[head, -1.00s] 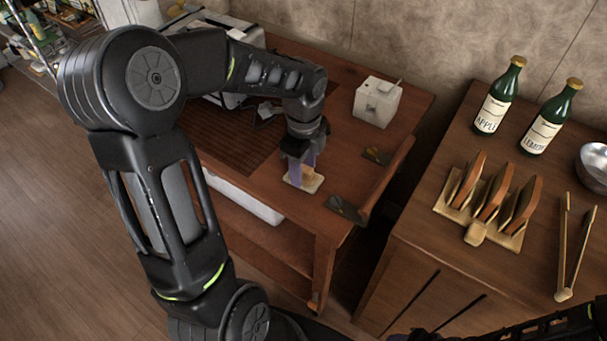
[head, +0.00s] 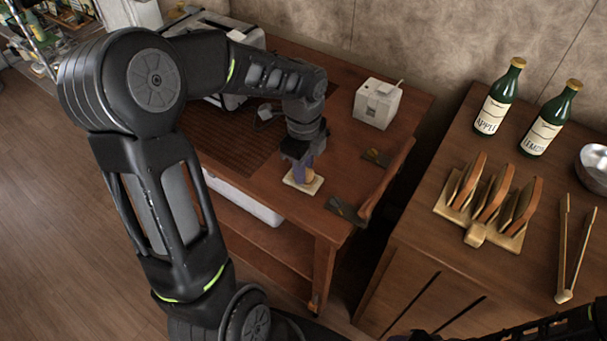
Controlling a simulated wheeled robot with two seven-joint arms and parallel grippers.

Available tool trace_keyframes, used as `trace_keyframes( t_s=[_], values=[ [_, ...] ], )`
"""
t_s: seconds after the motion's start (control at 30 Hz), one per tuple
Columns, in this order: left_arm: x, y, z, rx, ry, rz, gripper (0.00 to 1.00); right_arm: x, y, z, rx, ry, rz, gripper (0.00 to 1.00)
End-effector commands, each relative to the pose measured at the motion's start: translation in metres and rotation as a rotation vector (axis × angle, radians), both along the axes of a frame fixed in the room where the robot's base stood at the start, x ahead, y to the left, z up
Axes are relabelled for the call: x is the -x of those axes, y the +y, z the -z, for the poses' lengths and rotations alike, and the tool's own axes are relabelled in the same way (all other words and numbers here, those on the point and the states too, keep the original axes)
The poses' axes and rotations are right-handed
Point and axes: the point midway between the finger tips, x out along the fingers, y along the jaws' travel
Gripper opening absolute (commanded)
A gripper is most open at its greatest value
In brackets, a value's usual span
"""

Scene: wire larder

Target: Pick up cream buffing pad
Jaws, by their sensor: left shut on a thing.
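The cream buffing pad (head: 313,187) is a small pale block near the front right of the reddish-brown wooden table. My left gripper (head: 302,175) points down onto it from above, its purple fingers close together. It is shut on the pad, and the fingers hide the pad's middle. I cannot tell whether the pad still touches the table top. My right gripper is not in view; only a dark part of my right arm shows at the lower right edge.
A cream box (head: 377,103) stands at the table's back right. A raised wooden flap (head: 388,180) lines the right edge. A gap separates the table from a cabinet bearing two green bottles (head: 497,97), a wooden rack (head: 485,212), tongs (head: 572,248) and a metal bowl (head: 594,166).

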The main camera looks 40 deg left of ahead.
Motion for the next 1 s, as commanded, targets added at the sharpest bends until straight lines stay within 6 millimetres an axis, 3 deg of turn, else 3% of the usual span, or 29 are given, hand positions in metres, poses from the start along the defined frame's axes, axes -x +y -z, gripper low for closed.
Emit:
trace_keyframes(
  t_s=[0.27, 0.7, 1.0],
  values=[
    [-0.001, 0.0, -0.013, -0.001, -0.003, 0.001, 0.0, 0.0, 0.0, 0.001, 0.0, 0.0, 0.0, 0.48],
    [-0.001, 0.0, -0.09, 0.0, -0.003, 0.001, 0.0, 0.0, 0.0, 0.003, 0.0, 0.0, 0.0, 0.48],
    [0.0, 0.0, -0.1, 0.0, 0.0, 0.001, 0.0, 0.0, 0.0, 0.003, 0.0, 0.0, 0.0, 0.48]
  ],
)
